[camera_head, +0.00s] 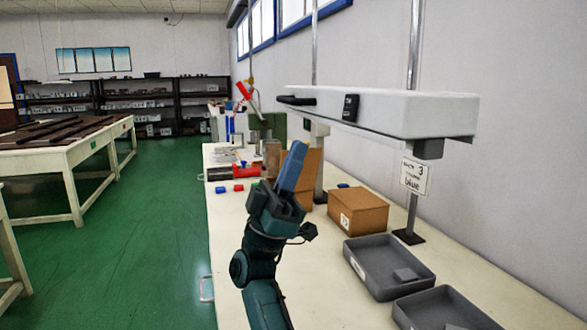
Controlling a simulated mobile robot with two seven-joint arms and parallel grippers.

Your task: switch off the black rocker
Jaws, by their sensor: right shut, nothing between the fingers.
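My left gripper is not in view.
A black bar (297,100) juts from the housing's left end. Small red and blue pieces lie left of my arm. The table's near middle is clear.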

